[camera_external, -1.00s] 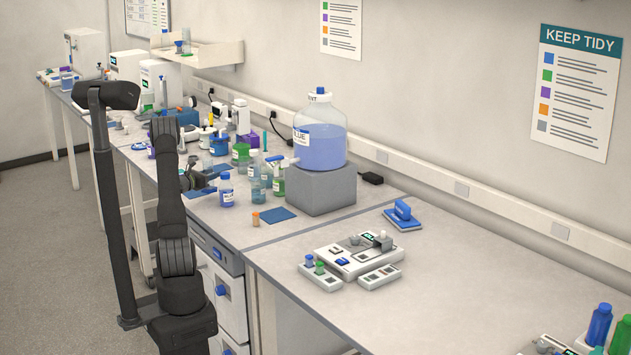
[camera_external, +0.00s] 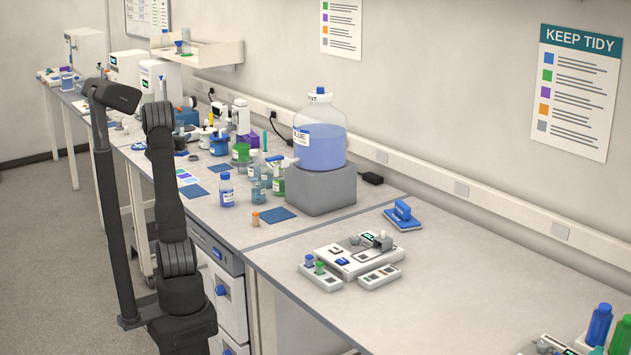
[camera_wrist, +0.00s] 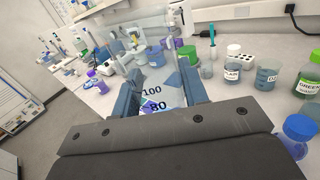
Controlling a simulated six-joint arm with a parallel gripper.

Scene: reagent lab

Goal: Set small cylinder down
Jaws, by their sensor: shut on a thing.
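In the wrist view my gripper (camera_wrist: 158,84) has a finger on each side of a clear small cylinder (camera_wrist: 160,98) and is shut on it. The cylinder carries printed marks 100 and 80 and shows close to the camera. Its lower end and base cannot be made out, so I cannot tell whether it touches the bench. In the external view my gripper and the cylinder are hidden behind my arm.
The large blue carboy (camera_external: 320,145) stands on a grey block.

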